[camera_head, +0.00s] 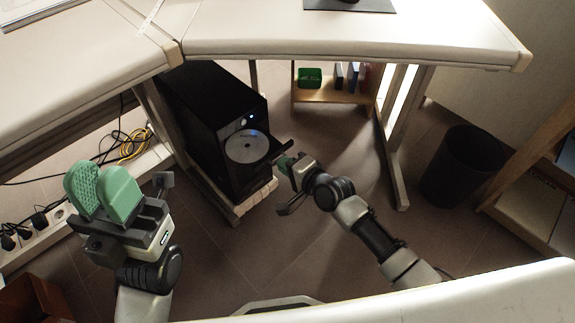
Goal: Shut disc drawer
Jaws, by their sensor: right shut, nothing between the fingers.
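A black computer tower (206,115) stands under the desk on a low pale stand. Its disc drawer (276,152) sticks out from the front face, with a silver disc (247,146) lying on it. My right gripper (283,163) is shut and empty, just right of the drawer's outer end and very close to it. I cannot tell whether it touches the drawer.
The white desk (330,35) overhangs the tower, and a desk leg (392,150) stands to the right. Cables (130,143) and a power strip (45,225) lie at left. The floor before the tower is clear.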

